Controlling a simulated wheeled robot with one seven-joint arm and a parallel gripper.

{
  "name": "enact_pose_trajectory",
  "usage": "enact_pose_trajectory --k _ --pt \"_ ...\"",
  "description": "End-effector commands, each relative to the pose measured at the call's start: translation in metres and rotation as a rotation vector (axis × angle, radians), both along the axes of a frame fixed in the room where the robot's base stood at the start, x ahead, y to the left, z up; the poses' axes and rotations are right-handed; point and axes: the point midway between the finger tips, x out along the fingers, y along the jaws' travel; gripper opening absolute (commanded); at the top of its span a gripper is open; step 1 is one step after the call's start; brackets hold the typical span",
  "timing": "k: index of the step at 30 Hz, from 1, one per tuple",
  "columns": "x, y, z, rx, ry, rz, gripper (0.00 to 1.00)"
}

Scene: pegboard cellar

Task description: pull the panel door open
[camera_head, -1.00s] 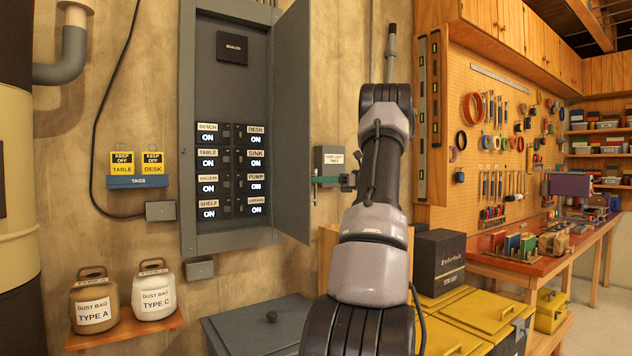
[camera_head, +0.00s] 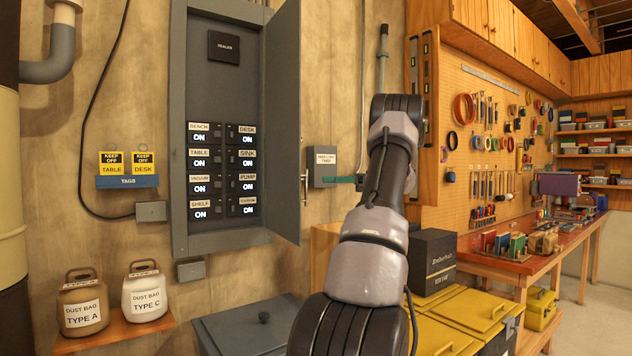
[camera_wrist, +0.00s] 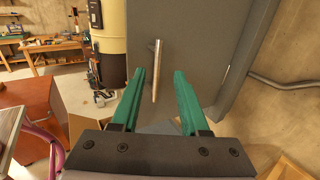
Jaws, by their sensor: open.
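The grey panel door (camera_head: 283,120) stands swung open to the right of the grey electrical panel, at a wide angle. Its bar handle (camera_head: 306,188) is on the outer face near the free edge. My gripper (camera_head: 325,180) is right of the handle, its green fingers partly hidden by my arm. In the wrist view my gripper (camera_wrist: 159,75) is open and empty. The handle (camera_wrist: 157,65) appears between its fingertips but lies beyond them, apart from both. The door's grey outer face (camera_wrist: 200,40) fills the upper middle of that view.
The panel (camera_head: 180,130) shows labelled switches reading ON. A small grey box (camera_head: 323,160) is on the wall behind my gripper. A grey lidded bin (camera_head: 240,325) stands below, with yellow cases (camera_head: 470,310) and a black box (camera_head: 432,255) at right. Dust bags sit on a shelf (camera_head: 120,332) at left.

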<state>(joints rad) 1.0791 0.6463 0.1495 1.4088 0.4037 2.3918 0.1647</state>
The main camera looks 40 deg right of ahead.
Motion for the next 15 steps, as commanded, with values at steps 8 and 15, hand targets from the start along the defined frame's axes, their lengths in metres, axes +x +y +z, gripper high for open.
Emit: enact_pose_trajectory --k 8,15 --pt "-0.016 -0.025 0.0 0.0 -0.001 0.0 0.45" --pt "-0.016 -0.025 0.0 0.0 -0.001 0.001 0.45"
